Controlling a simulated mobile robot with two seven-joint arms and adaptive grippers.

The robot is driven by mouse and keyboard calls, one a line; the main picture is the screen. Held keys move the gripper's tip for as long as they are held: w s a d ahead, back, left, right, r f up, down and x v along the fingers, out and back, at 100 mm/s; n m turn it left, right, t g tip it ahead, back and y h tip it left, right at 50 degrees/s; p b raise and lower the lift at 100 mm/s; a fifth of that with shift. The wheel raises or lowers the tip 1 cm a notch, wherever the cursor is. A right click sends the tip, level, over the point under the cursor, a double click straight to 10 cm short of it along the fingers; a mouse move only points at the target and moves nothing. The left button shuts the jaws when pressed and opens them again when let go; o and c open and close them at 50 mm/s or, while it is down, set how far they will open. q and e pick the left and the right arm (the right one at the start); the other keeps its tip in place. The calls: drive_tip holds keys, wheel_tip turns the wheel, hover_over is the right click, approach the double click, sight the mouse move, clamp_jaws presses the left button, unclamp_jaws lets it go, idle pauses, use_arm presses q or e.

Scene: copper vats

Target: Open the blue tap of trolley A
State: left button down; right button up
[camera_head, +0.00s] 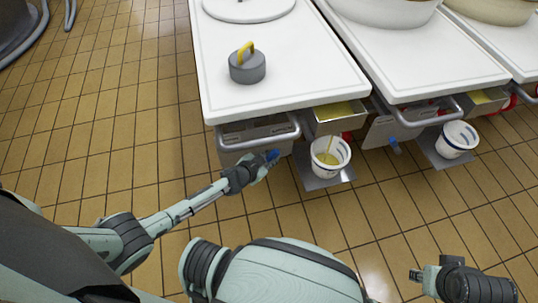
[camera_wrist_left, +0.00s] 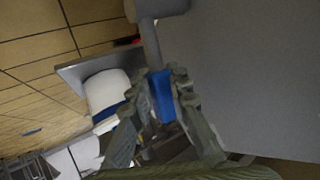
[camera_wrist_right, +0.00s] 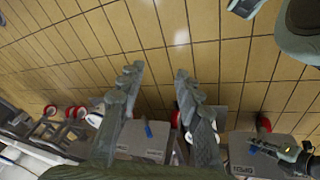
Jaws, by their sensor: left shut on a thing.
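The blue tap (camera_head: 272,155) sits low at the front of the nearest white-topped trolley (camera_head: 284,84), below its grey handle bar. My left gripper (camera_head: 262,164) reaches it from the left. In the left wrist view its handle (camera_wrist_left: 162,97) is a blue bar below a grey pipe, between the fingers of my left gripper (camera_wrist_left: 160,84), which are shut on it. I cannot read which trolley is A. My right gripper (camera_wrist_right: 158,78) is open and empty in the right wrist view, over the floor, away from the trolleys.
A second blue tap (camera_head: 394,146) and bucket (camera_head: 457,140) are farther right. A grey weight (camera_head: 247,68) rests on the trolley top.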

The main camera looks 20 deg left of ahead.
use_arm(q)
drive_tip(key=shift+w+d+f+y+p, duration=0.15)
drive_tip(key=shift+y+p, duration=0.15)
drive_tip(key=shift+p, duration=0.15)
use_arm(e)
drive_tip(key=shift+a+x, duration=0.15)
drive_tip(key=shift+x, duration=0.55)
drive_tip(key=shift+a+x, duration=0.15)
drive_tip(key=shift+x, duration=0.55)
drive_tip(key=shift+s+f, duration=0.1)
drive_tip(key=shift+f, duration=0.05)
use_arm(q)
drive_tip(key=c, duration=1.4)
unclamp_jaws()
drive_tip(key=shift+s+a+r, duration=0.2)
drive_tip(key=shift+s+r, duration=0.15)
drive_tip(key=shift+s, duration=0.05)
drive_tip(key=v, duration=1.1)
drive_tip(key=shift+w+d+r, duration=0.1)
drive_tip(key=shift+d+r, duration=0.05)
